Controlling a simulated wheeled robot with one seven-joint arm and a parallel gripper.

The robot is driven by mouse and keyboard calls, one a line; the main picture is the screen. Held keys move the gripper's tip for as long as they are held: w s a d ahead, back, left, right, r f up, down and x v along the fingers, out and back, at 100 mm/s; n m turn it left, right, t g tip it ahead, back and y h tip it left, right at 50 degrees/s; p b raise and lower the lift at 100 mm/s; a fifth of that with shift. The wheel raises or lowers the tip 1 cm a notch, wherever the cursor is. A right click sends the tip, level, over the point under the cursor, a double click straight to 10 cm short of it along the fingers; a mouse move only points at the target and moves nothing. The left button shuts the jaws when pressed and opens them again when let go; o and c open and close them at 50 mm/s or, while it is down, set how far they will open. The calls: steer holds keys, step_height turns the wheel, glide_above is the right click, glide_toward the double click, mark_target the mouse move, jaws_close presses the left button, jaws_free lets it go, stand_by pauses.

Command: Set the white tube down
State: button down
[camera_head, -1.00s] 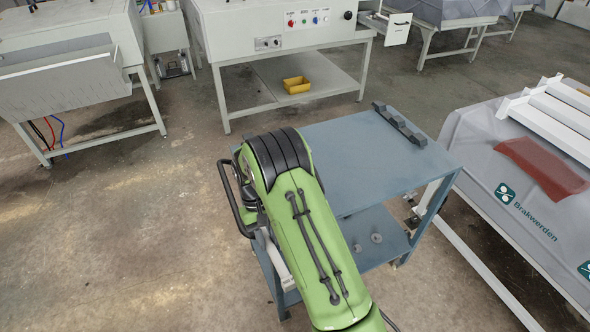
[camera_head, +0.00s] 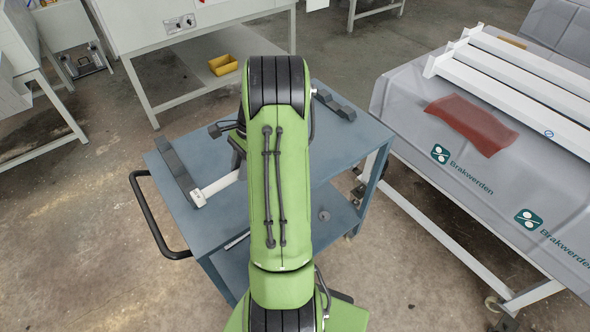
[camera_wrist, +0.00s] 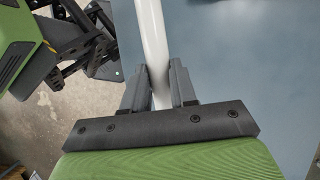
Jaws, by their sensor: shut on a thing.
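The white tube (camera_wrist: 152,35) runs between the two dark fingers of my gripper (camera_wrist: 160,88) in the wrist view, and the gripper is shut on it. In the head view one end of the white tube (camera_head: 217,187) shows left of my green arm, over the blue cart top (camera_head: 225,160). That end is at the front of the left dark notched support (camera_head: 177,168); I cannot tell whether it rests on it or hovers.
A second dark support (camera_head: 333,105) lies at the cart's far right. A black push handle (camera_head: 150,220) sticks out at the cart's left. On the right, a grey-draped table (camera_head: 410,110) holds white beams and a red sheet (camera_head: 470,122). A yellow bin (camera_head: 222,65) stands behind.

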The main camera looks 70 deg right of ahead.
mark_target(246, 198)
steer(key=shift+s+d+f+m, duration=0.25)
steer(key=shift+d+m, duration=0.05)
step_height(246, 198, down, 9)
steer(key=shift+f+b, duration=0.2)
steer(key=shift+b, duration=0.95)
steer(key=shift+f, duration=0.15)
steer(key=c, duration=0.9)
jaws_free()
